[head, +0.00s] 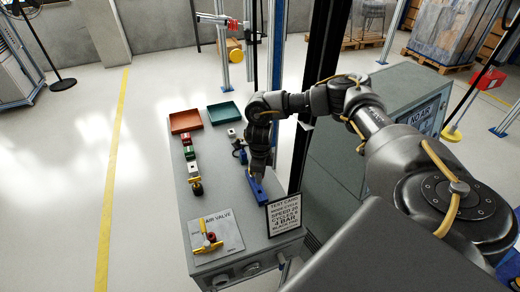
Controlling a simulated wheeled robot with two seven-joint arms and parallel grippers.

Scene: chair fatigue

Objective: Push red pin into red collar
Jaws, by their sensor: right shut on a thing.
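My right gripper (259,172) points down over the grey bench, at the far end of a long blue block (258,190). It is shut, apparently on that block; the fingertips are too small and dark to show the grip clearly. A small red piece (188,153) sits in the row of small parts on the bench's left side, apart from the gripper. Another red part (232,25) is on the rail of a frame at the back. I cannot tell which is the red pin or red collar. My left gripper is not in view.
An orange-red tray (186,121) and a teal tray (223,112) stand at the bench's far end. An air valve plate (216,242) and an upright test card (284,213) are at the near end. A dark post (314,90) stands beside the bench.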

